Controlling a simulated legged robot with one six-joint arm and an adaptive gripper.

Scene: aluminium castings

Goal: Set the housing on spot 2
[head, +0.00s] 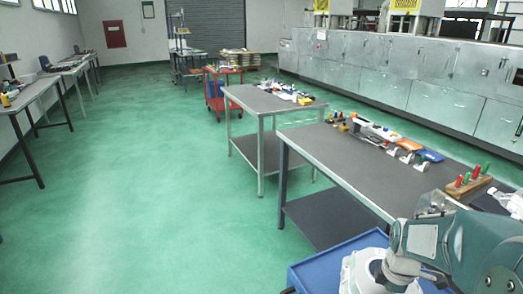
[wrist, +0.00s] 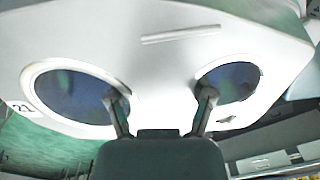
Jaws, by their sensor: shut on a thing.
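The housing (wrist: 160,70) is a pale grey-white casting with two dark oval openings. It fills most of the wrist view. My gripper (wrist: 160,97) has one finger at the inner edge of each opening and is shut on the wall between them. In the head view the housing (head: 353,271) shows at the bottom, lower right of centre, at the end of my arm and partly cut off. It overlaps a blue tray-like surface (head: 322,252); I cannot tell whether it touches it. No marking that I can read as spot 2 shows.
A grey workbench (head: 335,163) on the right carries tools, small parts and a wooden rack (head: 467,185) with coloured handles. Another bench (head: 250,101) and a red cart (head: 215,90) stand behind. Metal cabinets line the right wall. The green floor (head: 150,180) at left is clear.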

